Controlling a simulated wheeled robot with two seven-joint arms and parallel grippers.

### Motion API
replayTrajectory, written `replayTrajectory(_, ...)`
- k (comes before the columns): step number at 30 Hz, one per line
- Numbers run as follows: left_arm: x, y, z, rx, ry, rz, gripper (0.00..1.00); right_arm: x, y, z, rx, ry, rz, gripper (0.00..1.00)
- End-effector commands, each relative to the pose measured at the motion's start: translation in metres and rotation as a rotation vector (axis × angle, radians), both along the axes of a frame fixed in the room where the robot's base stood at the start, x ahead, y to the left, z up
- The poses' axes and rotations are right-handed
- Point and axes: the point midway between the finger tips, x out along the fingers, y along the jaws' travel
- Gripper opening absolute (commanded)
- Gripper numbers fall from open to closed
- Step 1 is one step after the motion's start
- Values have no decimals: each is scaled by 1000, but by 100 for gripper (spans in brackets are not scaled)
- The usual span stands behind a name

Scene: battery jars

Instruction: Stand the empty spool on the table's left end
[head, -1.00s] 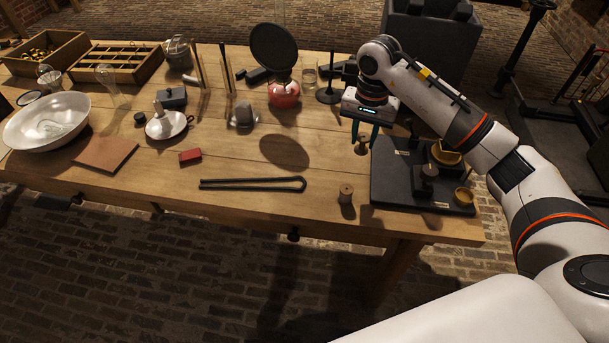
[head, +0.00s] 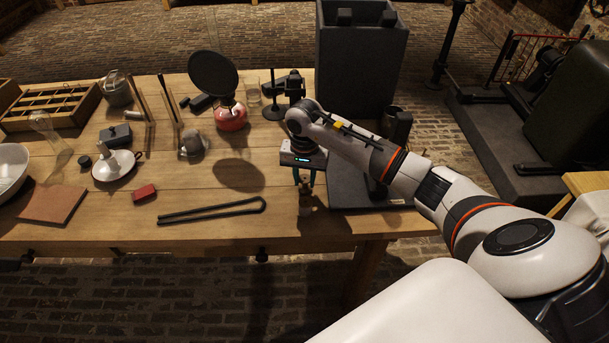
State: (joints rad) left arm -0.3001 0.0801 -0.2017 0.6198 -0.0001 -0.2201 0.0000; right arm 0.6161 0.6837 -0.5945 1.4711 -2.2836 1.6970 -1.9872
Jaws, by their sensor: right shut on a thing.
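The small wooden spool (head: 305,207) stands near the table's front edge, just left of the black board. My right gripper (head: 305,187) points down over it, with its fingers shut around its upper part. The fingers hide some of the spool, and I cannot tell whether its foot still touches the table. The wooden table (head: 110,236) runs off to the left, and its left end is cut off by the picture. My left gripper is not in view.
Black tongs (head: 212,211) lie left of the spool. Further left are a red block (head: 144,192), a brown tile (head: 55,204), a candle dish (head: 114,166) and a white basin (head: 10,168). The black board (head: 345,185) lies right, partly behind my arm.

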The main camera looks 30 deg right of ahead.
Motion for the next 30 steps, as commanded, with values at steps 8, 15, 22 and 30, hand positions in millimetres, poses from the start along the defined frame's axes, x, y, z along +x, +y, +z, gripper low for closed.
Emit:
replayTrajectory(8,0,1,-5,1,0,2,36,0,0,-4,-1,-1,-1,31)
replayTrajectory(15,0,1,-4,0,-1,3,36,0,0,-3,0,0,0,51)
replayTrajectory(22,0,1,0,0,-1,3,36,0,0,1,1,1,0,51)
replayTrajectory(30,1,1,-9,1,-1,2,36,2,-1,44,-3,-6,1,51)
